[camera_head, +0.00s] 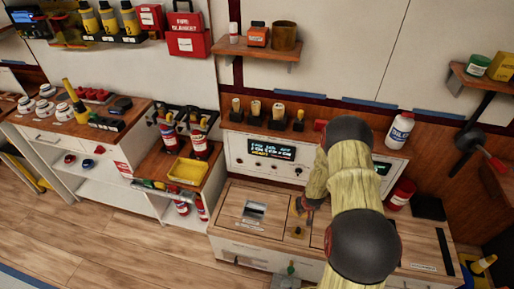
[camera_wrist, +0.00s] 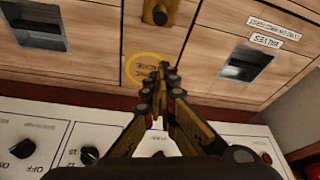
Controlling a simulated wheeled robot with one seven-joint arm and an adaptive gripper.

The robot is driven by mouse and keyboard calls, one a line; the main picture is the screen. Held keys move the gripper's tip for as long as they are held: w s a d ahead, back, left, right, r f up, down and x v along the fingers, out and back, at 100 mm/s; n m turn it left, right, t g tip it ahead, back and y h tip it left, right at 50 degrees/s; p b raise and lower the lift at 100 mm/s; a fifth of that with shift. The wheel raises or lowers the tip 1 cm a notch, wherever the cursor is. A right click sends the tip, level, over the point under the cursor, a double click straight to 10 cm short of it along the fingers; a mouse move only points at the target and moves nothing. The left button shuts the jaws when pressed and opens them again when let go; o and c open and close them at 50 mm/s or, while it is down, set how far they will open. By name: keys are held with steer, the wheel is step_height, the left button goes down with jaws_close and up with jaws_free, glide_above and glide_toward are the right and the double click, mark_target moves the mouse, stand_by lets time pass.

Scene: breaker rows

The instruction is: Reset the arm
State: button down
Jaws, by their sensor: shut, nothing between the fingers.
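My arm comes in at the lower right of the head view and is bent over the wooden-topped bench (camera_head: 228,214). My gripper (camera_head: 306,203) is at its far end, low over the bench top and partly hidden by the arm. In the wrist view my gripper (camera_wrist: 163,70) has its fingertips together, with nothing between them. The tips are beside a yellow ring marking (camera_wrist: 146,68) on the wood.
A dark recessed slot (camera_wrist: 246,62) is to the right in the wrist view, and a white panel with black knobs (camera_wrist: 89,155) is below. In the head view, a lit display (camera_head: 271,149) stands behind the gripper, and a white bottle (camera_head: 400,130) and red can (camera_head: 401,193) are right of the arm.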

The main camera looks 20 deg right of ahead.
steer(key=s+a+r+g+y, duration=0.1)
steer(key=s+a+g, duration=0.1)
steer(key=s, duration=0.3)
steer(key=s+a+r+g, duration=0.1)
steer(key=s+g, duration=0.1)
steer(key=s, duration=0.4)
steer(key=s+a+r+n+t, duration=0.1)
steer(key=a+r, duration=0.7)
steer(key=r, duration=0.8)
steer(key=s+a+r+n+t, duration=0.2)
steer(key=s+a+r, duration=0.4)
steer(key=r, duration=1.1)
steer(key=s+a+r+n+t, duration=0.1)
steer(key=s+a+r, duration=0.3)
steer(key=a+r, duration=0.5)
step_height(320, 180, up, 8)
steer(key=shift+a+r+t, duration=0.15)
steer(key=shift+a+t, duration=0.15)
steer(key=shift+t, duration=0.6)
